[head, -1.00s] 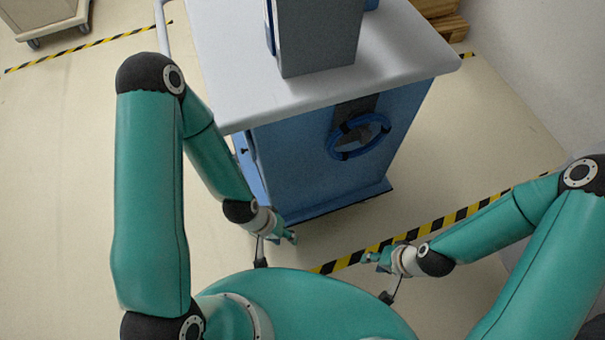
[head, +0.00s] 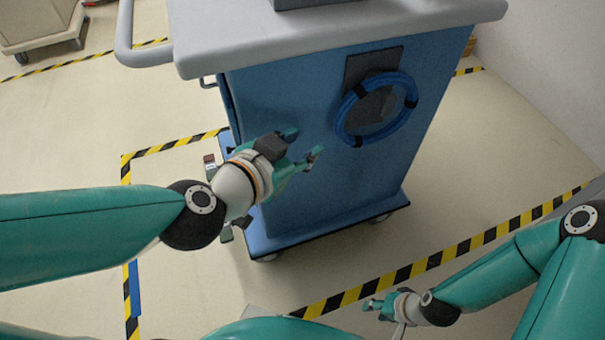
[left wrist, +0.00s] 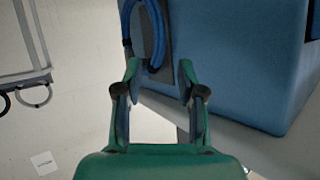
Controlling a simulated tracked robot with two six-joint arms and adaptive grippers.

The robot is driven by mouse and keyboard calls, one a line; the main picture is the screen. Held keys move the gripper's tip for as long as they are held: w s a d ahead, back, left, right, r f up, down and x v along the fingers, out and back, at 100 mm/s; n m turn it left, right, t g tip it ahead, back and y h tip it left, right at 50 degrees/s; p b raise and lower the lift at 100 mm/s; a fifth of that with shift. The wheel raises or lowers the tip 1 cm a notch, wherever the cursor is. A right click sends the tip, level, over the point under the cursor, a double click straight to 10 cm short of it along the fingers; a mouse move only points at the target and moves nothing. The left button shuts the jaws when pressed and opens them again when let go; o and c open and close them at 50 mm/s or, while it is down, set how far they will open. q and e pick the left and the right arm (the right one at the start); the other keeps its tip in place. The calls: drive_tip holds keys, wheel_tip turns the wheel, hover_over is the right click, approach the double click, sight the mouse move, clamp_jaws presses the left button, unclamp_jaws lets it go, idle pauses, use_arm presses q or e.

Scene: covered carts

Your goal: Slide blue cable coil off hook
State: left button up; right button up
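The blue cable coil (head: 342,119) hangs on the cart's blue side panel, in front of a dark grey plate (head: 389,66). Black ties band the coil. The hook itself is hard to make out. My left gripper (head: 303,143) is open and empty, to the left of the coil and a little below it, apart from it. In the left wrist view the coil (left wrist: 155,30) shows beyond the open fingers (left wrist: 160,78), near the top. My right gripper (head: 370,304) is low at the right, away from the cart and empty; its fingers look apart.
The blue cart (head: 300,200) has a light grey top (head: 420,22) overhanging the panel and a push handle (head: 125,35) at the left. Yellow-black tape (head: 440,255) marks the floor. Another cart (head: 40,30) stands far left. Floor right of the cart is clear.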

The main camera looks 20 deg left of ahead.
use_arm(q)
drive_tip(key=p, duration=0.4)
approach(338, 121)
drive_tip(key=shift+t, duration=0.3)
drive_tip(key=b+x, duration=0.1)
drive_tip(key=x, duration=0.2)
drive_tip(key=b+x, duration=0.1)
drive_tip(key=x, duration=0.3)
drive_tip(key=b+x, duration=0.1)
drive_tip(key=x, duration=0.2)
drive_tip(key=shift+w+d+f, duration=0.1)
drive_tip(key=shift+w+f, duration=0.05)
drive_tip(key=shift+f, duration=0.25)
drive_tip(key=shift+w+d+f, duration=0.1)
drive_tip(key=shift+w+d, duration=0.05)
drive_tip(key=shift+w, duration=0.35)
clamp_jaws()
drive_tip(key=shift+r, duration=0.25)
use_arm(e)
drive_tip(key=shift+r, duration=0.1)
